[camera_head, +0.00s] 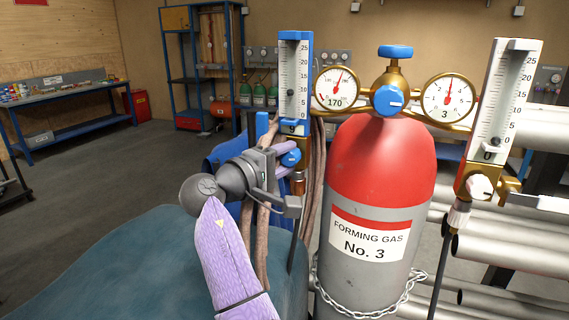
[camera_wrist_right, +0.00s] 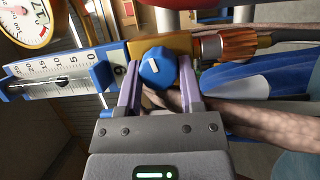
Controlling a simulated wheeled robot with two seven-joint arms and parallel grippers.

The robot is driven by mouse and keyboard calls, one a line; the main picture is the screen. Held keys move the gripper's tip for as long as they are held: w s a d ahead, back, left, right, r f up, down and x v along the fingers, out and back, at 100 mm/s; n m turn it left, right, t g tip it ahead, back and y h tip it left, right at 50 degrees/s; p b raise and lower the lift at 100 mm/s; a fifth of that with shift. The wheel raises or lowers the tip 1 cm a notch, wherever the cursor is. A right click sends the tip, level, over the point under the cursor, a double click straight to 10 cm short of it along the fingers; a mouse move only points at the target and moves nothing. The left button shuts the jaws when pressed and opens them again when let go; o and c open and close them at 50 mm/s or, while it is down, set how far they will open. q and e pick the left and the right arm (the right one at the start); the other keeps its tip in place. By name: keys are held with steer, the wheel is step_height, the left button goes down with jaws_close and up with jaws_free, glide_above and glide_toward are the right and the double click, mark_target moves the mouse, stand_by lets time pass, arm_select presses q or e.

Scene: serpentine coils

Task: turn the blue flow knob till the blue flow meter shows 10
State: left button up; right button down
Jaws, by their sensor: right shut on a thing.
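The blue flow meter (camera_head: 296,75) is a blue-framed upright scale left of the red-topped cylinder, and its lower window appears to read 9. The blue flow knob (camera_head: 291,158) sits just below that window. My right gripper (camera_head: 281,151) reaches it from the left and is shut on the knob. In the right wrist view the knob (camera_wrist_right: 157,66) has a white mark and lies between the two purple fingers of my right gripper (camera_wrist_right: 158,74). The blue meter's scale (camera_wrist_right: 62,75) runs left from there. My left gripper is not in view.
The forming gas cylinder (camera_head: 375,170) stands right beside the knob, with a chain (camera_head: 365,312) around it. Two round gauges (camera_head: 337,88) flank a blue regulator knob (camera_head: 389,98). A white flow meter (camera_head: 508,95) reads 0 at right. Brown hoses hang behind my gripper.

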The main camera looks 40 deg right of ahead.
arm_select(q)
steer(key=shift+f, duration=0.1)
arm_select(e)
steer(key=shift+m, duration=0.3)
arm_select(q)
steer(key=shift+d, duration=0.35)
arm_select(e)
steer(key=shift+c, duration=1.2)
jaws_free()
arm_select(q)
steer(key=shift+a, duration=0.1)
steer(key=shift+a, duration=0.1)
arm_select(e)
steer(key=shift+a, duration=0.2)
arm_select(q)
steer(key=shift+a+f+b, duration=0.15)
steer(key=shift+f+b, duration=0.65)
arm_select(e)
steer(key=s+a, duration=0.1)
steer(key=a, duration=0.8)
steer(key=shift+a, duration=0.3)
